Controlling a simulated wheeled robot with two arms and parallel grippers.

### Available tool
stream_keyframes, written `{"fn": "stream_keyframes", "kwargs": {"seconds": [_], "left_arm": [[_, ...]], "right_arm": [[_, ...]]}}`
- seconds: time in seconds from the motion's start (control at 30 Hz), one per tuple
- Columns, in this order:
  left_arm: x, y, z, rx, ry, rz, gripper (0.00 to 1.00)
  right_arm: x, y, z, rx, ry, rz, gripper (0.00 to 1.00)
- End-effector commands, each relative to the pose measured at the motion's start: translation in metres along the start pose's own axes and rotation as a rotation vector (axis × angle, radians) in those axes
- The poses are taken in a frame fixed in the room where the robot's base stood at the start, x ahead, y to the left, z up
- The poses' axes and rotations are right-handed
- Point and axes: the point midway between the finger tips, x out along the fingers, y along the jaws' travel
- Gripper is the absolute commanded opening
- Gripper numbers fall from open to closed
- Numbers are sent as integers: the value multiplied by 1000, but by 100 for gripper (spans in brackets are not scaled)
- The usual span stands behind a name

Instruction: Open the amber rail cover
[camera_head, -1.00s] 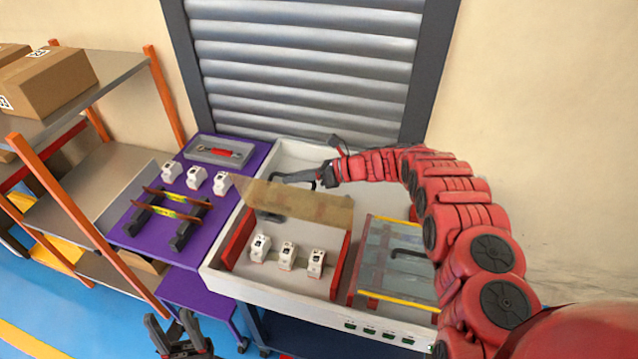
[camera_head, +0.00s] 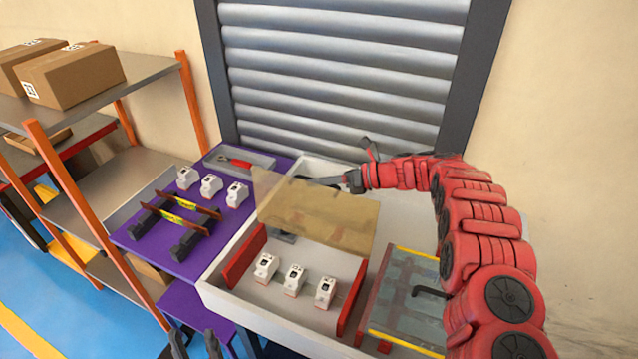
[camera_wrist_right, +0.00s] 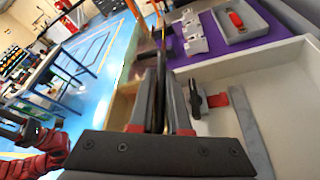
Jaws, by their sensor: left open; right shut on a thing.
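The amber rail cover (camera_head: 322,222) is a see-through tan panel, raised and tilted above the left bay of the white tray in the head view. Several white breaker modules, such as this one (camera_head: 294,280), are uncovered in front of it. My right gripper (camera_head: 328,184) is at the cover's far upper edge, shut on it; the exact contact is partly hidden behind the panel. In the right wrist view its fingers (camera_wrist_right: 160,95) are close together around a thin edge. My left gripper (camera_head: 196,345) is open and empty at the bottom of the head view, partly cut off.
The white tray (camera_head: 235,292) has red side walls and a second clear cover (camera_head: 405,290) with yellow edges and a dark handle on the right. A purple table (camera_head: 150,240) with modules and a rail stands left. A shutter (camera_head: 340,80) is behind.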

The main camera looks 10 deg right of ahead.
Motion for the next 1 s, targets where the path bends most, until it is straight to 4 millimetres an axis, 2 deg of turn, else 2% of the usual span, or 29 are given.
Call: {"fn": "stream_keyframes", "kwargs": {"seconds": [0.1, 0.13, 0.27, 0.3, 0.67, 0.83, 1.0], "left_arm": [[0, 0, 0, 0, 0, 0, 50], [0, 0, 0, 0, 0, 0, 50], [0, 0, 0, 0, 0, 0, 50], [0, 0, 0, 0, 0, 0, 50], [-3, 0, 0, 0, 0, 0, 50], [-12, 1, 2, 0, 0, 0, 50], [-24, 1, 4, 0, 0, 0, 50]], "right_arm": [[1, 0, -4, 3, 7, 1, 0], [1, 0, -4, 3, 8, 1, 18], [1, 0, -3, 2, 6, 1, 42], [1, 0, -3, 1, 5, 1, 45], [-5, -1, -2, -1, 2, -1, 45], [-33, -2, -4, 3, 1, -2, 45], [-80, -3, -3, -2, -1, -3, 45]]}}
